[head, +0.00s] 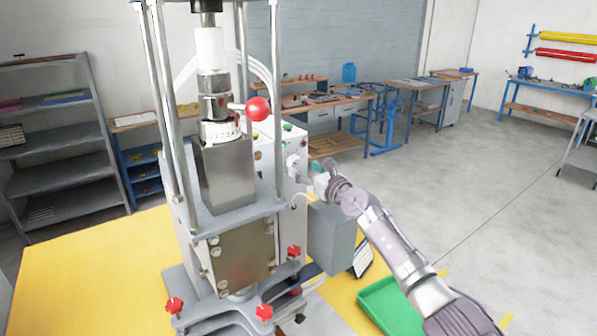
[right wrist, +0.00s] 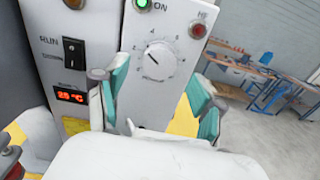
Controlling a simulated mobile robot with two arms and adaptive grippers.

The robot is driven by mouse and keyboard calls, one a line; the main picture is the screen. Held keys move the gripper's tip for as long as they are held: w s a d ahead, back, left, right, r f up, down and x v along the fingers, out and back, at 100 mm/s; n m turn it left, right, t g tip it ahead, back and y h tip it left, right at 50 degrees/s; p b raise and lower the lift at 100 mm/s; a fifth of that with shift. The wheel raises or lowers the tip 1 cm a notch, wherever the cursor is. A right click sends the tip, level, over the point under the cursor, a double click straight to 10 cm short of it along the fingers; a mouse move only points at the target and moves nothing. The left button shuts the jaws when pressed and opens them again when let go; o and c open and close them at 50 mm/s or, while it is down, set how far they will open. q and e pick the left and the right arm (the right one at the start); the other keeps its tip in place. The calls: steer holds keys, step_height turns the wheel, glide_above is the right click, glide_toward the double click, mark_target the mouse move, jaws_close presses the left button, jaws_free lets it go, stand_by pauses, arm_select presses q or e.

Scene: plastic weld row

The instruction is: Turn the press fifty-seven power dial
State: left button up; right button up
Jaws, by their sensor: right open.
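The power dial (right wrist: 157,54) is a white round knob with a dark pointer mark, ringed by numbers on the white control panel, in the right wrist view. My right gripper (right wrist: 158,82) is open, with a teal-padded finger on each side below the dial. The fingers are empty, and a gap shows between them and the knob; I cannot tell its depth. My left gripper is out of view.
The panel has a green lamp (right wrist: 142,4), a red lamp (right wrist: 198,31), a black rocker switch (right wrist: 74,52) and a red temperature display (right wrist: 70,97). The press stands on a yellow table (head: 85,270). A green tray (head: 388,305) lies below my right arm.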

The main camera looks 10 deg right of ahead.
mark_target(298, 165)
steer(key=shift+b+x, duration=0.6)
steer(key=shift+x, duration=0.55)
steer(key=shift+w+a+b, duration=0.3)
steer(key=shift+w+b, duration=0.05)
steer(key=shift+w, duration=0.25)
steer(key=c, duration=1.1)
